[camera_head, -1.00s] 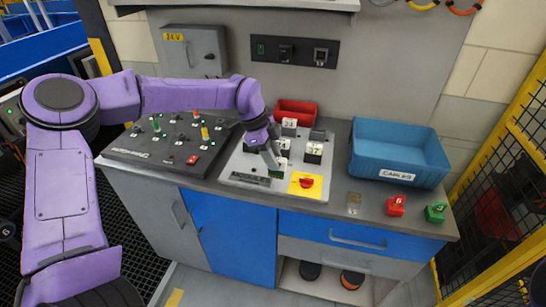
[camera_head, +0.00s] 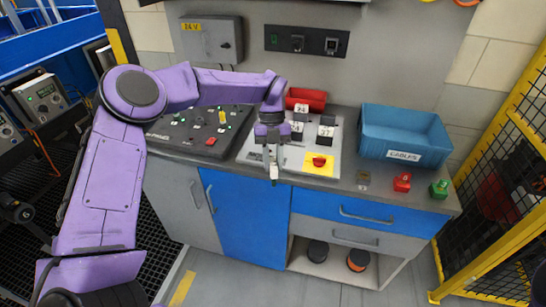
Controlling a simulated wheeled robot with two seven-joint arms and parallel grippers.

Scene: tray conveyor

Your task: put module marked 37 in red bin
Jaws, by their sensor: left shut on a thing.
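My left gripper (camera_head: 273,170) points down over the front left part of the light grey panel (camera_head: 250,152). It is shut on a small grey-white thing, mostly hidden by the fingers; I cannot read any mark on it. A dark module with a white label that seems to read 37 (camera_head: 326,131) stands upright on the panel, right of the gripper and apart from it. Other labelled modules stand nearby, one seeming to read 34 (camera_head: 301,108) and one partly hidden (camera_head: 297,127). The red bin (camera_head: 318,97) stands behind the panel. My right gripper is out of view.
A blue bin labelled CABLES (camera_head: 404,155) stands at the right. A yellow plate with a red knob (camera_head: 319,161) is on the panel. A dark switch panel (camera_head: 190,140) lies left. Red (camera_head: 402,182) and green (camera_head: 439,188) blocks stand at the front right edge.

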